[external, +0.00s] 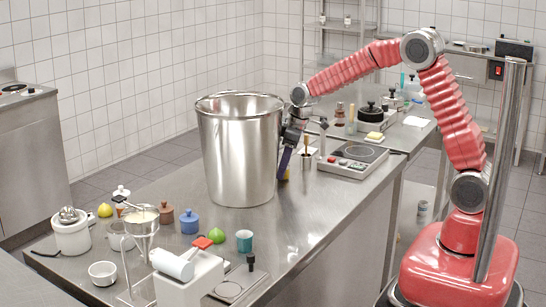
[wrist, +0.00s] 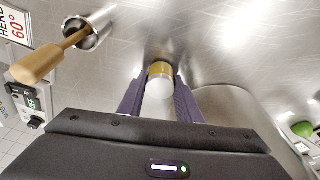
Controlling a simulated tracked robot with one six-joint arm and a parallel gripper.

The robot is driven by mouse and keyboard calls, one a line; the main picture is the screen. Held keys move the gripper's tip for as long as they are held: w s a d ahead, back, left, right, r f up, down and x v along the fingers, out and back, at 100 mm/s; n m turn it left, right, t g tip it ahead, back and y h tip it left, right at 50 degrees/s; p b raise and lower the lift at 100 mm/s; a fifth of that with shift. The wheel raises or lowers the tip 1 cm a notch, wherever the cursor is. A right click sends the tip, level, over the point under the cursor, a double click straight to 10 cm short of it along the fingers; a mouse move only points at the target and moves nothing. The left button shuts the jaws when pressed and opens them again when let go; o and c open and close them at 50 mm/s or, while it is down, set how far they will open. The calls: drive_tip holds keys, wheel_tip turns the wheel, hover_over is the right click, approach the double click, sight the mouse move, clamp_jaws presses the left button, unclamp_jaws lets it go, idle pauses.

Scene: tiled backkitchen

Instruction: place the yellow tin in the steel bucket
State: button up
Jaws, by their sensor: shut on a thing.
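The steel bucket (external: 238,155) is large and stands upright, open at the top, on the steel counter. My gripper (external: 285,172) points down just to the right of the bucket, low near the counter and below the bucket's rim. In the wrist view, its purple fingers (wrist: 160,92) are shut on the yellow tin (wrist: 160,69), which has a white end facing the camera. In the external view only a small yellow patch of the tin (external: 286,174) shows beside the fingers. I cannot tell whether the tin touches the counter.
A steel cup with a wooden-handled tool (external: 306,153) stands close to the right of my gripper, with a hotplate (external: 352,160) beyond it. Jars, a funnel stand (external: 140,240) and a white scoop-like device (external: 185,270) crowd the front. The counter right of the bucket's front is clear.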

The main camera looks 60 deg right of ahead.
drive_tip(key=shift+r, duration=1.6)
drive_tip(key=s+a, duration=0.1)
drive_tip(key=s, duration=0.5)
drive_tip(key=s+a, duration=0.1)
drive_tip(key=s, duration=0.4)
drive_tip(key=s+a, duration=0.1)
drive_tip(key=s, duration=0.5)
drive_tip(key=shift+s+a+f, duration=0.1)
drive_tip(key=shift+s+a, duration=0.25)
